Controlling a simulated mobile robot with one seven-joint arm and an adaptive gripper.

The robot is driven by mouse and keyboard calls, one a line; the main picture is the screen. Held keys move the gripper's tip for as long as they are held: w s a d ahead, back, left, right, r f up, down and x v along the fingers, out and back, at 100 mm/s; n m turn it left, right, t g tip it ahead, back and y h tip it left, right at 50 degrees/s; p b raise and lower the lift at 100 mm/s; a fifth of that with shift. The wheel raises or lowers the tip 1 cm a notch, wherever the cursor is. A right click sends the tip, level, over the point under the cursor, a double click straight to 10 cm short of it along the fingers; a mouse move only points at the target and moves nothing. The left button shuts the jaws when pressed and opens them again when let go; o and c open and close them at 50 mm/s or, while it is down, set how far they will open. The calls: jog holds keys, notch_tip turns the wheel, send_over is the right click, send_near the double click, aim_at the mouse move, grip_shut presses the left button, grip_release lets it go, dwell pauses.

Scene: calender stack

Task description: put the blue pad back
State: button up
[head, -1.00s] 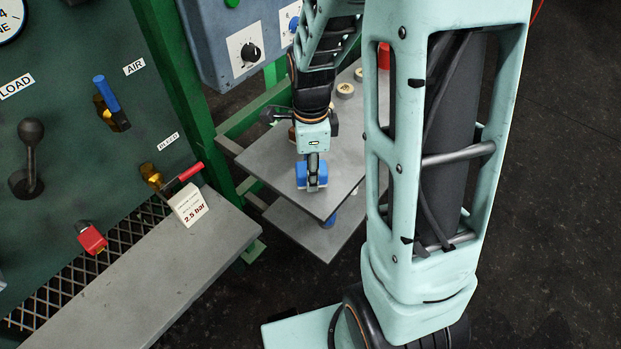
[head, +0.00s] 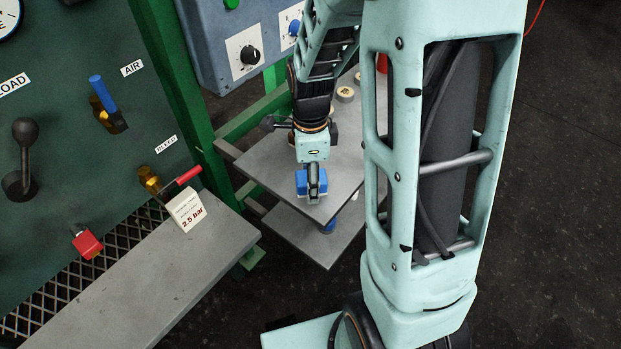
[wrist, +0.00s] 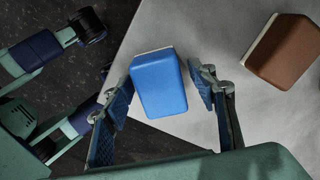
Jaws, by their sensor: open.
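The blue pad (wrist: 158,83) rests on the grey upper shelf (wrist: 205,25) near its edge, with a pale layer along one side. It also shows in the head view (head: 302,183), partly hidden by my gripper. My gripper (head: 313,193) is at the pad. In the wrist view my gripper (wrist: 165,93) is open, with one finger on each side of the blue pad. A gap shows between the pad and the right finger; the left finger is very close to the pad's lower left side, and I cannot tell whether it touches.
A brown block (wrist: 288,50) lies on the shelf to the right of the pad. Several small round items (head: 345,94) stand farther back. A lower shelf (head: 325,250) holds a partly hidden blue item. A grey bench (head: 150,275) and a green panel (head: 60,150) are at left.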

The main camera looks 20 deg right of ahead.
notch_tip(320, 180, up, 12)
jog(key=p, duration=0.1)
jog(key=shift+r+p, duration=0.15)
jog(key=shift+p, duration=0.25)
